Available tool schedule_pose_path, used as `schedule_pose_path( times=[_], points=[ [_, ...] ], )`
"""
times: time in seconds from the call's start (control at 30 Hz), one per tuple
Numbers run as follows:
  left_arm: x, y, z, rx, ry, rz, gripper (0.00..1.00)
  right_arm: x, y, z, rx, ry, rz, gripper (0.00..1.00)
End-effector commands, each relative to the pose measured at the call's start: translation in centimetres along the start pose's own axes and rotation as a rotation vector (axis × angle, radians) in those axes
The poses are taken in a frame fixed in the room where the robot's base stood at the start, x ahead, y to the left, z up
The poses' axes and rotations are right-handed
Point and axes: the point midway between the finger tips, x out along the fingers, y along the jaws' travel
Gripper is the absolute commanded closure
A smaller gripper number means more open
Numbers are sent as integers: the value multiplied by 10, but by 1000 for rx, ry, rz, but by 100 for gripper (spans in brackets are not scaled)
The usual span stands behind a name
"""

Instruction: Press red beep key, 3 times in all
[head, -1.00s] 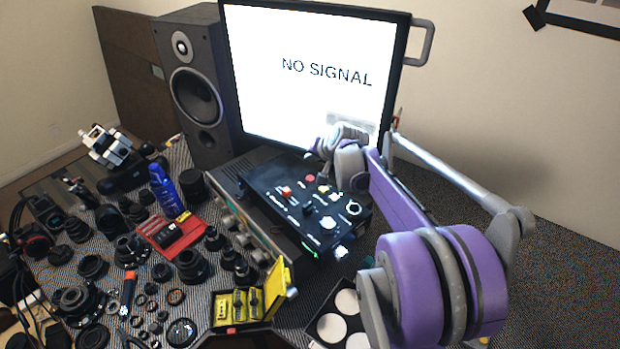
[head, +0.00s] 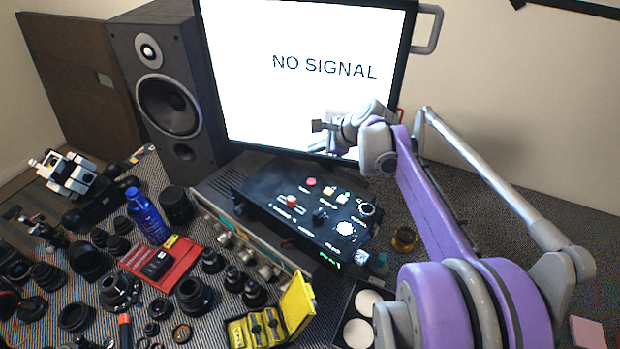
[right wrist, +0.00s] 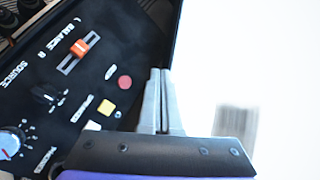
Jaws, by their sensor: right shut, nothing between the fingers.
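The black control box (head: 265,194) lies tilted in the picture below the monitor. On its top is a round red key (head: 311,182), which also shows in the right wrist view (right wrist: 124,82); its label is too small to read. A red-orange slider cap (head: 291,201) and a small yellow key (right wrist: 106,107) sit nearby. My right gripper (head: 318,126) is raised above the far edge of the box, in front of the screen. Its fingers (right wrist: 160,73) are shut and empty, beside the red key in the wrist view and apart from it. My left gripper is out of view.
The monitor (head: 250,60) stands close behind the box, with a speaker (head: 165,95) to its left. A yellow case (head: 297,300), a red tray (head: 185,259) and several lens parts crowd the table at left and front.

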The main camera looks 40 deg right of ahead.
Motion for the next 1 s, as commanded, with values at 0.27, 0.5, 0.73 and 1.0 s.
schedule_pose_path(
  times=[0.27, 0.5, 0.73, 1.0],
  points=[
    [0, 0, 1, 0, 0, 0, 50, -2, 1, 1, 35, -5, 2, 100],
    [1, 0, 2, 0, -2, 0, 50, 0, 2, 0, 32, -5, 2, 100],
    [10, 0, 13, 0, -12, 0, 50, 11, 11, -8, 32, -4, 4, 100],
    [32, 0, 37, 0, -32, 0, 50, 37, 31, -27, 31, -2, 4, 100]
  ],
)
